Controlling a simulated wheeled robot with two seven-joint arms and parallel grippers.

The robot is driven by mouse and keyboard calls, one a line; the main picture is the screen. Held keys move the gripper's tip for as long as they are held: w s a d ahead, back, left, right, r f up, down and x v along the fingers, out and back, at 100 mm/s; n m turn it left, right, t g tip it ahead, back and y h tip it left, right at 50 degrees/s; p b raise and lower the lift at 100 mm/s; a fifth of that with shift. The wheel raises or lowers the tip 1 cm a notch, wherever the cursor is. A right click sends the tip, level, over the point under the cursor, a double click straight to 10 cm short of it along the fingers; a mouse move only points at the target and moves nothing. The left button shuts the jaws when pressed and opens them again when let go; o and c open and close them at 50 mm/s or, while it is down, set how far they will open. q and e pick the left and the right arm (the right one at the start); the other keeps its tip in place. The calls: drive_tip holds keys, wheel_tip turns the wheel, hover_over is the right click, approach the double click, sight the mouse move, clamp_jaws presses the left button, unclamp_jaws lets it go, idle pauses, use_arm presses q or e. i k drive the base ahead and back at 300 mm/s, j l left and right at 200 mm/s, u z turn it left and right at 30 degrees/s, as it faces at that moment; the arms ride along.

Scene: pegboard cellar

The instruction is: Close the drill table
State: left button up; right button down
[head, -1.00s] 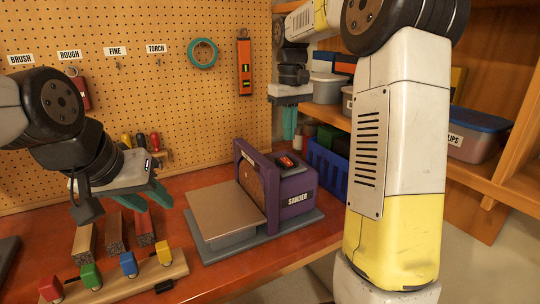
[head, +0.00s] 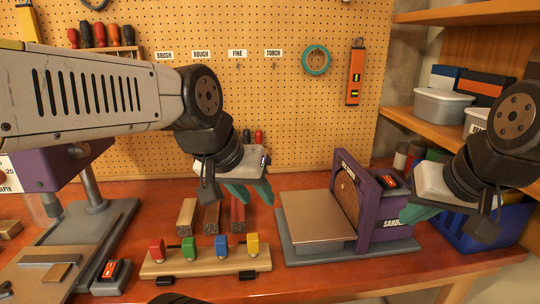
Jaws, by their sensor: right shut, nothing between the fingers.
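The drill stands at the left edge, partly cut off. It has a purple head (head: 50,168), a grey column (head: 93,192) and a grey base (head: 116,228). A flat tan board (head: 35,285), apparently the drill table, lies at the lower left with a small raised piece on it; its left part is out of frame. My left gripper (head: 250,192) hangs above the wooden blocks, right of the drill, with its teal fingers apart and empty. My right gripper (head: 418,212) is shut and empty in front of the sander, far from the drill.
A switch box (head: 110,274) sits beside the board. A rack (head: 205,262) with colored clamps and several wooden blocks (head: 211,217) stand mid-bench. The sander (head: 375,205) and a blue crate (head: 490,228) are at right. My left forearm crosses above the drill base.

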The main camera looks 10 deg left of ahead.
sight(37, 274)
drive_tip(key=u, duration=0.9)
drive_tip(key=k+j+u, duration=0.1)
drive_tip(key=u, duration=0.8)
drive_tip(key=j+u, duration=0.1)
drive_tip(key=u, duration=0.75)
drive_tip(key=k+j, duration=0.05)
